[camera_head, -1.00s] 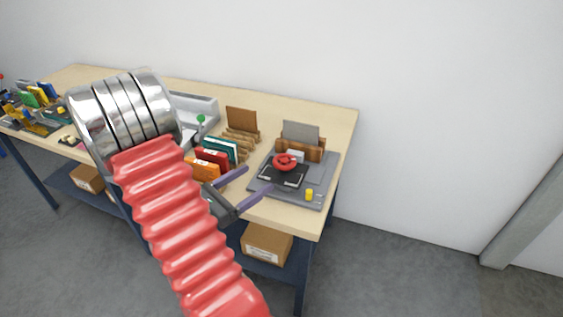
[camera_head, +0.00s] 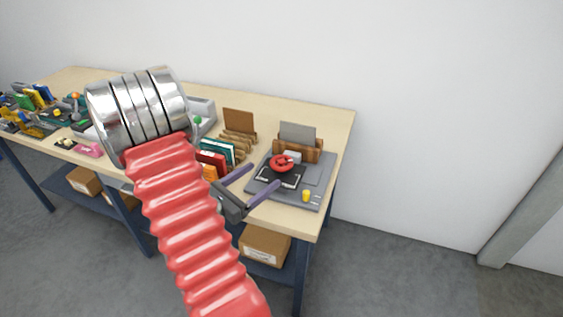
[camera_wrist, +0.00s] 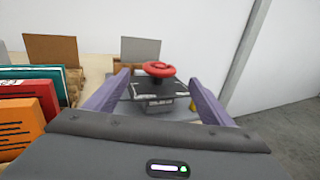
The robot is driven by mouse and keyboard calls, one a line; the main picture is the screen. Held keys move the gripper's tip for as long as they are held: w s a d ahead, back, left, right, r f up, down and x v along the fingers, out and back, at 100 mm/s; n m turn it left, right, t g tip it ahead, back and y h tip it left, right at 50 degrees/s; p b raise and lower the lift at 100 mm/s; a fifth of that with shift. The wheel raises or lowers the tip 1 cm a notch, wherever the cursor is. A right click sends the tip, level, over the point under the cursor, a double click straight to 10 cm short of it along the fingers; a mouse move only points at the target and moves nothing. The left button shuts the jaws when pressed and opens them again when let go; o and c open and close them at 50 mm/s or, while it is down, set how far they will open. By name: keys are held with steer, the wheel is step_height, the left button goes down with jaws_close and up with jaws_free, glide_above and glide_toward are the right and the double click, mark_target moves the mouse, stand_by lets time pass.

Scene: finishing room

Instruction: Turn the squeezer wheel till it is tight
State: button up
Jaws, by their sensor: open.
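The squeezer wheel (camera_head: 281,162) is a red handwheel on top of a dark press plate (camera_head: 279,178), on a grey base (camera_head: 322,171) at the right end of the bench. In the wrist view the red wheel (camera_wrist: 158,69) sits above the dark plate (camera_wrist: 152,91), between my two purple fingers and beyond their tips. My gripper (camera_head: 264,178) is open and empty, in front and to the left of the wheel; its open fingers also show in the wrist view (camera_wrist: 159,84). I see no contact with the wheel.
Orange, red and teal books (camera_head: 215,152) stand left of my gripper, close to its left finger. Wooden holders with a brown board (camera_head: 238,121) and a grey board (camera_head: 298,132) stand behind. A yellow piece (camera_head: 306,196) is at the base's front. Boxes (camera_head: 265,245) lie on the lower shelf.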

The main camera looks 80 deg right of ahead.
mark_target(281, 161)
steer(key=shift+x, duration=5.15)
steer(key=shift+c, duration=0.2)
steer(key=c, duration=1)
steer(key=shift+r, duration=0.1)
steer(key=shift+m+g, duration=0.3)
steer(key=shift+g, duration=0.1)
steer(key=shift+m+g+y, duration=0.8)
steer(key=shift+g, duration=0.1)
steer(key=shift+m+g+y, duration=1.2)
steer(key=shift+g+y, duration=0.2)
steer(key=shift+g, duration=0.1)
